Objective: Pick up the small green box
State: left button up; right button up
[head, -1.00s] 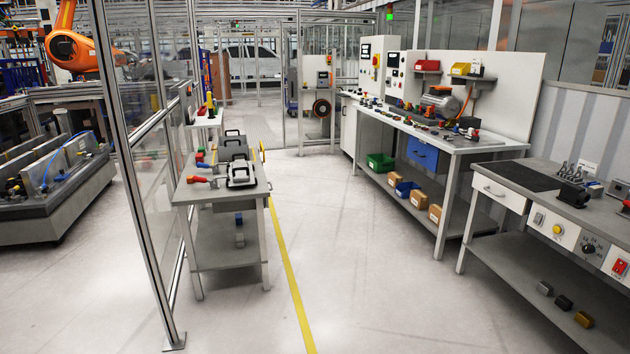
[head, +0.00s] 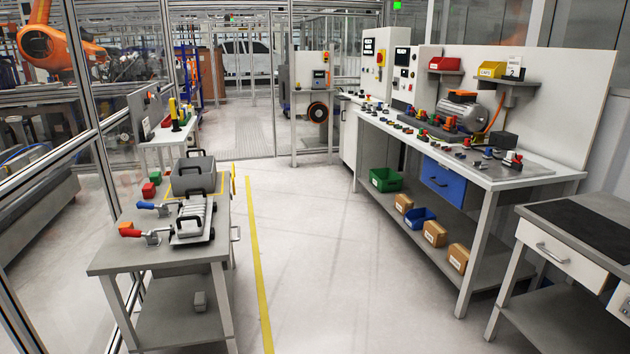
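A small green block (head: 149,190) sits at the back left of the grey work table on the left, near a red block (head: 155,177). An open green bin (head: 386,180) stands on the lower shelf of the long bench on the right, at its far end. I cannot tell which one is the small green box. Neither of my grippers is in view.
The grey table (head: 125,262) holds clamps and grey cases (head: 192,220). The long bench (head: 545,172) has cardboard boxes (head: 435,234) and a blue bin (head: 416,216) below. A nearer bench (head: 535,215) is at right. The floor (head: 325,270) between is clear.

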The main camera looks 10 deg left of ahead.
aim_at(156, 177)
jog(key=i, duration=2.1)
jog(key=i+l+u, duration=0.1)
jog(key=i+u, duration=0.15)
jog(key=i, duration=0.25)
jog(key=i+l+u, duration=0.15)
jog(key=i+u, duration=0.15)
jog(key=i, duration=0.2)
jog(key=i+l+u, duration=0.25)
jog(key=i, duration=0.25)
jog(key=i+l+u, duration=0.25)
jog(key=i+l, duration=0.15)
